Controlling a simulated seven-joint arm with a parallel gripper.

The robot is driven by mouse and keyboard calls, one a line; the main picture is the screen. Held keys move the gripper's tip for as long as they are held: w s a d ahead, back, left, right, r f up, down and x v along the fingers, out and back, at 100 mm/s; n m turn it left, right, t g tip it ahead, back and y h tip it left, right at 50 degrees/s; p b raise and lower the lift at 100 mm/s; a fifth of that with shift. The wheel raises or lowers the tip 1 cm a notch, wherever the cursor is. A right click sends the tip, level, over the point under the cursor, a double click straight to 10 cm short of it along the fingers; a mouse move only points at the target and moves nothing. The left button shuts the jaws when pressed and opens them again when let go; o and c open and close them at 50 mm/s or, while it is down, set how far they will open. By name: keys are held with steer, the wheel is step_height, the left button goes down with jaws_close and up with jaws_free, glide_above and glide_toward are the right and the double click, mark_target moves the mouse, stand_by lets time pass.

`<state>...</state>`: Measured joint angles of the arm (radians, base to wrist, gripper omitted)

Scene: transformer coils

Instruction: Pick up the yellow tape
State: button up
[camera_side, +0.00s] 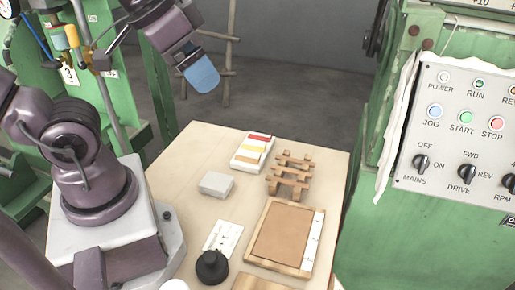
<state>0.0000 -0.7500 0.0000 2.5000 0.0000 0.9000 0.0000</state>
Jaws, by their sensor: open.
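My gripper (201,75) hangs in the air above and to the left of the tray, beyond the table's back edge in the picture. It has a broad blue tip, seen from one side. The gap between its fingers is hard to make out. Nothing shows held in it, and it is well apart from the tape.
A wooden rack (289,175) stands right of the tray. A grey-white block (216,184) lies in front of it. A framed brown board (284,237), a white card (222,238) and a black knobbed object (212,267) are nearer. A green control machine (455,130) stands at right.

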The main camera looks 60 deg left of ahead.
steer(key=c, duration=0.9)
steer(key=shift+o, duration=0.2)
steer(key=w+a+f+n+y, duration=0.1)
steer(key=w+a+f+n, duration=0.2)
steer(key=w+f, duration=0.3)
steer(key=w+a+f+n+g+y, duration=0.1)
steer(key=w+a+f+n, duration=0.2)
steer(key=f, duration=0.9)
steer(key=w+a+f+n+g+y, duration=0.1)
steer(key=w+a+f+n, duration=0.2)
steer(key=w+a+f, duration=0.5)
steer(key=shift+w+a+f, duration=0.2)
steer(key=shift+w+f, duration=0.45)
steer(key=shift+w, duration=0.3)
steer(key=shift+x, duration=2.6)
